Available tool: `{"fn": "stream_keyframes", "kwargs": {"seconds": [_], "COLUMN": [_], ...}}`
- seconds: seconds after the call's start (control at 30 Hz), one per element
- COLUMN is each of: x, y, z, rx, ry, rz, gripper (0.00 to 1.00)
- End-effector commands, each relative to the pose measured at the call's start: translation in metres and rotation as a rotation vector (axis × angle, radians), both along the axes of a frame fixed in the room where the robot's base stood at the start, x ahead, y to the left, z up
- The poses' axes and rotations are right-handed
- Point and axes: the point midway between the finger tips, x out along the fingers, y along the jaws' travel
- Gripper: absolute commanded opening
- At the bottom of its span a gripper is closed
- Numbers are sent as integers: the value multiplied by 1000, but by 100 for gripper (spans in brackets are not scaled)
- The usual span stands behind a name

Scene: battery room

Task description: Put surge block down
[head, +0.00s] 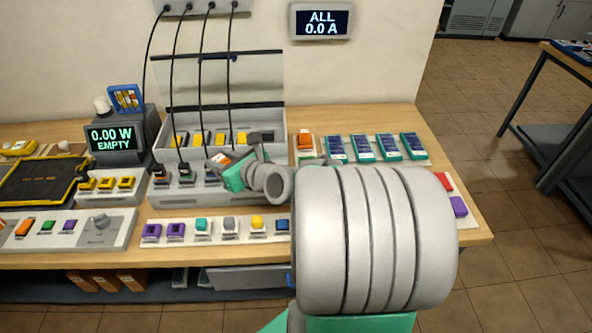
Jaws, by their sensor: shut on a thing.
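My gripper (235,174), with teal fingers, is at the centre-left of the head view, over the grey socket unit at the back of the bench. It is shut on a small block (222,159), which I take to be the surge block. Only a dark grey and orange-red part of it shows beside the fingers; the rest is hidden. The block is small in view, and I cannot tell whether it touches the unit below. My large grey arm links cover the bench's right front.
The grey socket unit (172,197) has black cables plugged in. A front rack (190,240) holds several coloured blocks. At the back right stand an orange block (305,142) and several teal-and-blue modules (361,148). A display (110,138) reads 0.00 W EMPTY. Bare wood (375,118) shows at the back.

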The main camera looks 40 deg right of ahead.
Motion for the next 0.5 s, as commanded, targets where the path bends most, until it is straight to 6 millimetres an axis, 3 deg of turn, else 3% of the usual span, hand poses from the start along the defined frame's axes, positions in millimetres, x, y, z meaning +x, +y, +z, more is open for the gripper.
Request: {"fn": "stream_keyframes", "kwargs": {"seconds": [0.03, 0.1, 0.2, 0.3, 0.4, 0.5], "x": [-7, -20, -45, -70, -87, -92], "y": [-30, -67, -118, -155, -176, -187], "z": [-6, -6, -6, -4, -2, -2], "rx": [-1, -1, -1, -5, -6, -6], "ry": [-4, -4, -4, -2, 0, 2], "rz": [-57, -127, -228, -309, -356, -376], "gripper": [0, 0, 0, 0, 0, 0]}}
